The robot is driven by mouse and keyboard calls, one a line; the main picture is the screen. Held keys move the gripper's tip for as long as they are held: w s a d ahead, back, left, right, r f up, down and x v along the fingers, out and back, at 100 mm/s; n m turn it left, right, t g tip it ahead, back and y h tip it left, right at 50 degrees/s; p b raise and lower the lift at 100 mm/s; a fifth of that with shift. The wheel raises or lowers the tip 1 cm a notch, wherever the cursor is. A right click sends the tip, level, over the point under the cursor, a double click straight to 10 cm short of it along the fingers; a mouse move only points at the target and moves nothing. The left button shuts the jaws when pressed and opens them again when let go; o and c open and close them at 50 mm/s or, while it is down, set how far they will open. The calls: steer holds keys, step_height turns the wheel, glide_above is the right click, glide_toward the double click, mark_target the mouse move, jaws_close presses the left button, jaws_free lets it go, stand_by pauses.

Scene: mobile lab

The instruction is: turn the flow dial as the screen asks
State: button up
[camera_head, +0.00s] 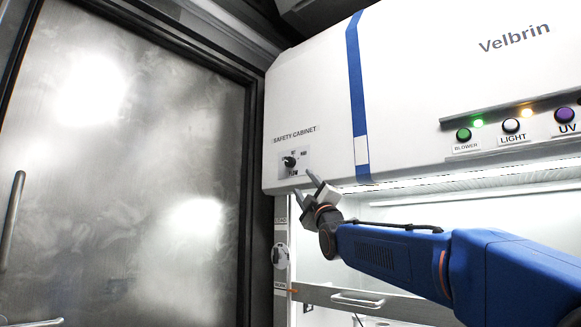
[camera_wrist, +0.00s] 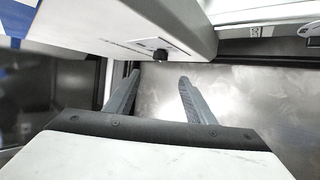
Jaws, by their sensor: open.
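The flow dial (camera_head: 290,161) is a small black knob on a white plate marked "FLOW", low on the left of the safety cabinet's (camera_head: 400,85) front. In the wrist view the dial (camera_wrist: 160,55) stands out from the cabinet face, beyond and between the fingertips. My gripper (camera_head: 306,184) is just below and to the right of the dial, apart from it. In the wrist view my gripper's two grey fingers (camera_wrist: 159,76) are spread and empty. The dial's exact setting is too small to read. No screen that I can read shows.
Green blower (camera_head: 463,134), white light (camera_head: 511,126) and purple UV (camera_head: 564,115) buttons sit at right. Another round knob (camera_head: 280,256) is on the post below. The cabinet's lower edge is close above my arm. A metal door (camera_head: 130,170) fills the left.

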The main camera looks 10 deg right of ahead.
mark_target(291, 164)
steer(key=x, duration=1.6)
steer(key=shift+f, duration=0.15)
steer(key=c, duration=1.1)
